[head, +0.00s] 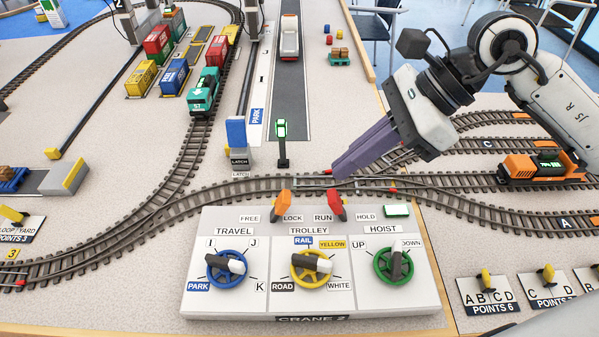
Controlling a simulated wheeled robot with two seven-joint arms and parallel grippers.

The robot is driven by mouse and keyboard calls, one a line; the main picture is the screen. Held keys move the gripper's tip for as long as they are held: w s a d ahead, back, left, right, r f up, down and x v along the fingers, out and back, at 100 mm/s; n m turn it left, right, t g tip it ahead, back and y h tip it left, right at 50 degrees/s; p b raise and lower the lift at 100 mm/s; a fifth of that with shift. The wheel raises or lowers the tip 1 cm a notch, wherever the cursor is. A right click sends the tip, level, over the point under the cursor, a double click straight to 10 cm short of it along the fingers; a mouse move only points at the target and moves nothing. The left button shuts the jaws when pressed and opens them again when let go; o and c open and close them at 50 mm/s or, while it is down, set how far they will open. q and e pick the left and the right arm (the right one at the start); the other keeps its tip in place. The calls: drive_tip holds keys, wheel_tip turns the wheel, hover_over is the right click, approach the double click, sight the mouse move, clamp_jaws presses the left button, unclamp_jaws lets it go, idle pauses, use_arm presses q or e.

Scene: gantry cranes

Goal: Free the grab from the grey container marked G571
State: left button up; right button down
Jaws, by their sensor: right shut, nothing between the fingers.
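I cannot make out a grey container marked G571 or a grab in the head view. The CRANE 2 panel (232,300) stands in front. Its orange lever (282,204) between FREE and LOCK leans to the LOCK side. The red lever (336,205) between RUN and HOLD leans to the RUN side. Below are the blue TRAVEL wheel (226,267), yellow TROLLEY wheel (311,268) and green HOIST wheel (393,266). My right gripper (342,169) is shut and empty, above the track just behind the red lever, touching neither lever. My left gripper is out of view.
A small green-lit signal (282,143) stands behind the panel. A teal locomotive (204,92) and coloured containers (174,77) are at back left. An orange locomotive (540,168) is at right.

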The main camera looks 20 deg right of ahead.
sight(279, 208)
drive_tip(key=x, duration=0.8)
drive_tip(key=shift+a+f, duration=0.2)
drive_tip(key=shift+a, duration=0.05)
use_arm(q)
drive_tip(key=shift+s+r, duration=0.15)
use_arm(e)
drive_tip(key=shift+w+a+f, duration=0.1)
drive_tip(key=shift+a+f, duration=0.3)
drive_tip(key=shift+f, duration=0.15)
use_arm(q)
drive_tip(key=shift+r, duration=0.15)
use_arm(e)
drive_tip(key=shift+r, duration=0.1)
